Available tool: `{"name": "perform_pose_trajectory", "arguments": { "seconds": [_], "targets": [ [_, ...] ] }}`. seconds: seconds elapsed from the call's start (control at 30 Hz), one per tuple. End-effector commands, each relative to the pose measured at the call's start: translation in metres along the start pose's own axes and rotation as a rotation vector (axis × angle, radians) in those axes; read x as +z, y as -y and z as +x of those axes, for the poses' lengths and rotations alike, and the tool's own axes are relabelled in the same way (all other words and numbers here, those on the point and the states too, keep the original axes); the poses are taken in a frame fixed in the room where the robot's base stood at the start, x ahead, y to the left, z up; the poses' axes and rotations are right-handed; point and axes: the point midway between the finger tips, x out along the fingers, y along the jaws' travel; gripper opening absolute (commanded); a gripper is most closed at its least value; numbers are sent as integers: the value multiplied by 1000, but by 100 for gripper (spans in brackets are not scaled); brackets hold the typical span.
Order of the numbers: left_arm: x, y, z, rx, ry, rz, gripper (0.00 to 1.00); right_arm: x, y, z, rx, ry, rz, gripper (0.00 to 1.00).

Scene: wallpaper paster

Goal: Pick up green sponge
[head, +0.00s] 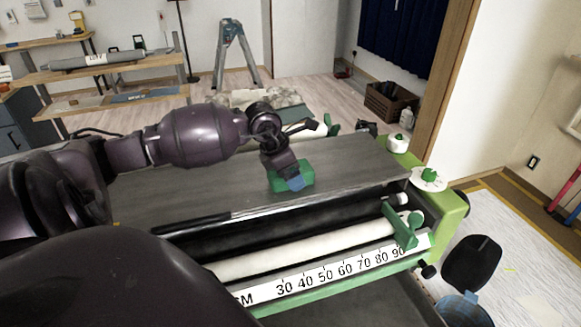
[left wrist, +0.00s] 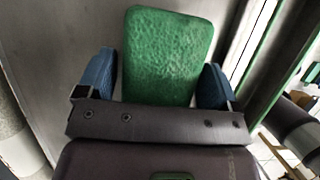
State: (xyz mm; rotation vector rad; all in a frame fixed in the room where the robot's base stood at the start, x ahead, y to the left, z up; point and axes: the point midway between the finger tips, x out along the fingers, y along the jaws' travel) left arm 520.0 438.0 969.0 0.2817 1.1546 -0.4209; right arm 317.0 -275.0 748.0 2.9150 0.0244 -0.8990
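The green sponge (head: 300,172) lies on the grey top of the wallpaper paster (head: 200,190), near its right part. In the left wrist view the sponge (left wrist: 168,55) is a green block between the two blue fingertips. My left gripper (head: 292,183) comes down over the sponge, with its fingers on either side. In the left wrist view my left gripper (left wrist: 160,85) is open, with a narrow gap showing beside the sponge at each finger. The lower end of the sponge is hidden behind the gripper body. My right gripper is not in view.
The paster has a white roller (head: 310,250) and a ruler strip (head: 340,272) along its front. Green knobs (head: 429,175) stand at its right end. A blue bucket (head: 465,310) is at lower right. The grey top left of the sponge is clear.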

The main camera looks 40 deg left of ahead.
Motion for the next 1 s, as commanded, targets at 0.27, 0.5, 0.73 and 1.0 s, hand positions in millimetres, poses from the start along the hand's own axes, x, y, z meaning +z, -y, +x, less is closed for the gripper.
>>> {"name": "perform_pose_trajectory", "arguments": {
  "seconds": [0.27, 0.5, 0.73, 1.0],
  "targets": [
    [0, 0, 0, 0, 0, 0, 47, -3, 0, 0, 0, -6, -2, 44],
    [1, 0, -2, 0, 1, 0, 47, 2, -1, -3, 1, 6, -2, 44],
    [10, -1, -24, 3, 1, 3, 47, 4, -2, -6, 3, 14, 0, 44],
    [36, -1, -87, 6, 2, 3, 47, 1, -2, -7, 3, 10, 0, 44]
  ]
}}
